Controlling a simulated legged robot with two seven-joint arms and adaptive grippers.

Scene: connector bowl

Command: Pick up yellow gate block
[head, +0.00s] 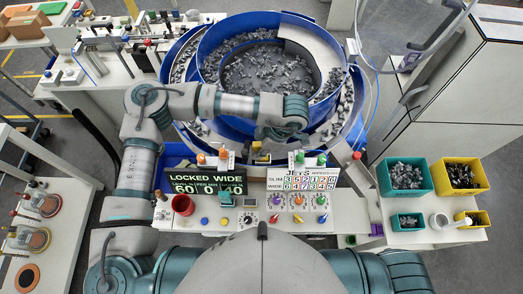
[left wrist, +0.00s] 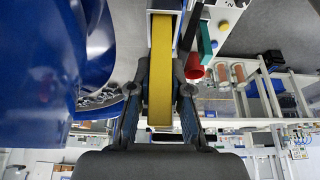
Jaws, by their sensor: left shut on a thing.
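The yellow gate block (left wrist: 172,60) is a long yellow bar in the left wrist view. It runs up the middle of the picture between the two fingers of my left gripper (left wrist: 160,100), which is shut on it. In the head view, my left arm reaches across the front of the blue bowl (head: 215,48), and the left gripper (head: 262,140) points down at the bowl's front edge. A small yellow part of the block (head: 257,147) shows just below the wrist there. The fingers are mostly hidden by the arm. My right gripper is not in view.
Below the gripper is a panel with a "LOCKED WIDE" display (head: 205,180), a number board (head: 303,179) and several coloured knobs. Green (head: 382,182) and yellow (head: 437,183) bins of dark parts stand at the right.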

